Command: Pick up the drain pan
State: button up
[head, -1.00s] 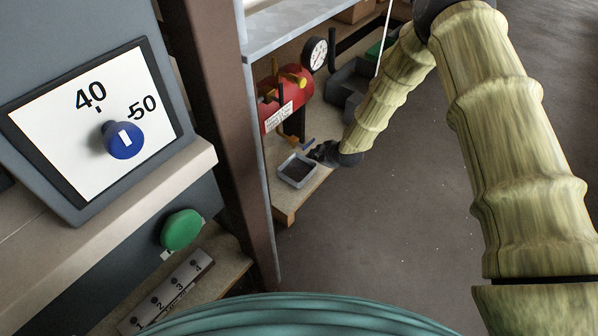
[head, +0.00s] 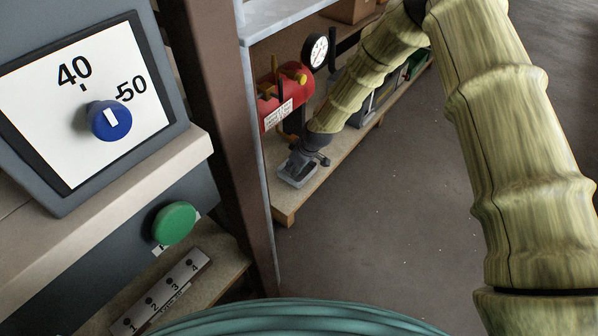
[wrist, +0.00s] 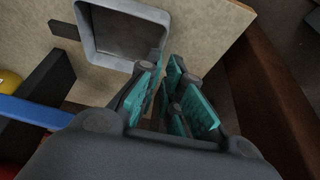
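The drain pan is a small grey square tray (head: 288,180) near the front end of the low wooden board. In the wrist view the pan (wrist: 112,38) is at the top, left of my fingers, with its hollow inside showing. My gripper (head: 308,160) is just above and behind the pan in the head view and hides part of it. In the wrist view my gripper (wrist: 166,64) has teal-padded fingers with a narrow gap between them. The left fingertip overlaps the pan's right wall; I cannot tell whether they touch. Nothing shows held between the pads.
A red tank (head: 288,92) with a round gauge (head: 314,50) stands behind the pan. A brown post (head: 222,130) rises at the left. A panel with a blue knob (head: 108,121) and a green button (head: 174,223) is nearer. The floor (head: 400,220) at right is clear.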

aim_at(287, 177)
jog(key=shift+b+x, duration=2.35)
jog(key=shift+x, duration=1.75)
jog(key=shift+c, duration=0.2)
grip_shut()
jog(key=shift+r, duration=0.15)
